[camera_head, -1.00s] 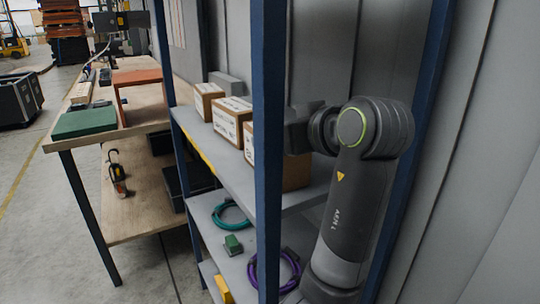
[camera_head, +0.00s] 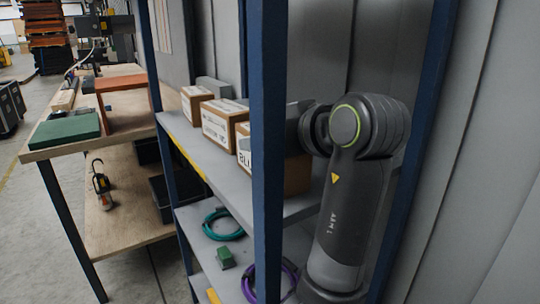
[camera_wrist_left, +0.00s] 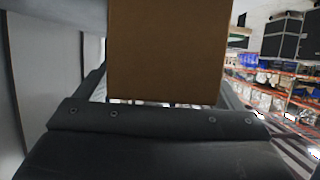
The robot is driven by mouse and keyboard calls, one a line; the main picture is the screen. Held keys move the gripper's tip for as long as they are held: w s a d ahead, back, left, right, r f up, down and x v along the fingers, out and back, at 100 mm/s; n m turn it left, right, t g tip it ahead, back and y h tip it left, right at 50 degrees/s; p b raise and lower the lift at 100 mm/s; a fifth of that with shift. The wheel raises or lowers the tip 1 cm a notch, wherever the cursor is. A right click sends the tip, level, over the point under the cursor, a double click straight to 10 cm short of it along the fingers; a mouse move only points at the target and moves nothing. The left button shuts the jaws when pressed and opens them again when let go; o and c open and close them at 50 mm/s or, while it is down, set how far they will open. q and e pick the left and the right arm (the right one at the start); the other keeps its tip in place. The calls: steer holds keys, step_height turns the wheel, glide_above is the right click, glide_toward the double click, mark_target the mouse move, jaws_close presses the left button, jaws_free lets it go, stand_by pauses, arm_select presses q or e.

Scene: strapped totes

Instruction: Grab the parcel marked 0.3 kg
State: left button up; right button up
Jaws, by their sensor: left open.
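Several cardboard parcels stand in a row on the shelf in the head view: a small far one (camera_head: 194,104), a middle one (camera_head: 223,122) and a near one (camera_head: 297,174) partly hidden by the blue post and my arm. They carry white labels with dark print; I cannot read a weight on any. My left arm reaches in behind the post, and its gripper is hidden there. In the left wrist view, my left gripper (camera_wrist_left: 162,92) is open, with a plain brown box (camera_wrist_left: 165,50) directly ahead between its fingers. Whether they touch it is unclear. My right gripper is not in view.
A blue post (camera_head: 267,150) stands close in front of the grey shelf (camera_head: 190,138). A lower shelf holds teal (camera_head: 222,224) and purple cable coils and a small green block (camera_head: 225,258). A wooden workbench (camera_head: 105,141) with a green case (camera_head: 65,131) stands at left.

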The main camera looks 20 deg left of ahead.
arm_select(q)
steer(key=c, duration=1.1)
steer(key=shift+c, duration=0.8)
steer(key=shift+r, duration=0.1)
